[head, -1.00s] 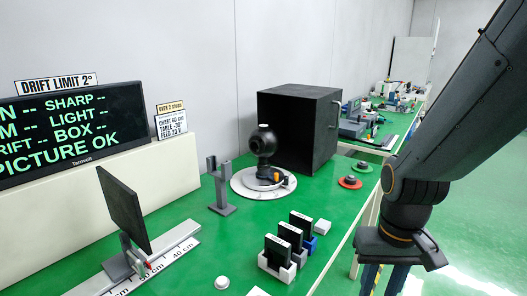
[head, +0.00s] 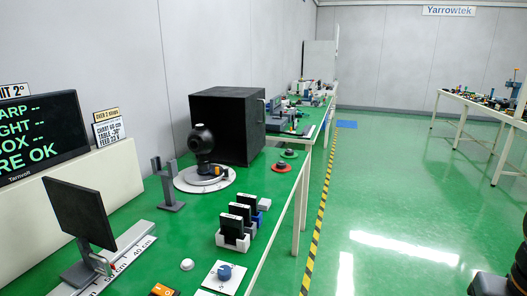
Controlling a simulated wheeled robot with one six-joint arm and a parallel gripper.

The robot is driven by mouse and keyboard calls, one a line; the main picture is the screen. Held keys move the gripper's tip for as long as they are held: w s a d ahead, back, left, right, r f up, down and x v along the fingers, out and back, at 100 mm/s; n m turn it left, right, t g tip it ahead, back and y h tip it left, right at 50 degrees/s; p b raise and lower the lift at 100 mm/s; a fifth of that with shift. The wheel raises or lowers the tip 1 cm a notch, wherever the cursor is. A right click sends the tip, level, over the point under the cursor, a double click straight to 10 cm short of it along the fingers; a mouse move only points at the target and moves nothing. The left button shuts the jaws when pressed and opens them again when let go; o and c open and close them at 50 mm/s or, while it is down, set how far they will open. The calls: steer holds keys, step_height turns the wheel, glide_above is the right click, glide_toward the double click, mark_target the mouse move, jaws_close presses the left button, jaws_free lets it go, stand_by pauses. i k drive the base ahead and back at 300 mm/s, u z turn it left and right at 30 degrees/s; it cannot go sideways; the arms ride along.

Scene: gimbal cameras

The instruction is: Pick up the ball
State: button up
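A black ball-shaped camera head (head: 201,139) stands on a white round turntable (head: 181,183) on the green bench, in front of a black box. My gripper is not in view. Only dark parts of my arm show at the right edge and bottom right corner, well away from the camera head.
The black box (head: 226,125) stands behind the turntable. A grey forked stand (head: 168,185), a black panel (head: 80,213) and black modules in holders (head: 233,234) stand nearby. A blue knob (head: 224,272) is on a white plate.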

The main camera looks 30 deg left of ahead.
mark_target(201, 141)
steer(key=u, duration=0.5)
steer(key=k, duration=0.1)
steer(key=z, duration=0.85)
steer(key=i, duration=1.75)
steer(key=u, duration=0.95)
steer(key=i, duration=1.15)
steer(key=u, duration=1.05)
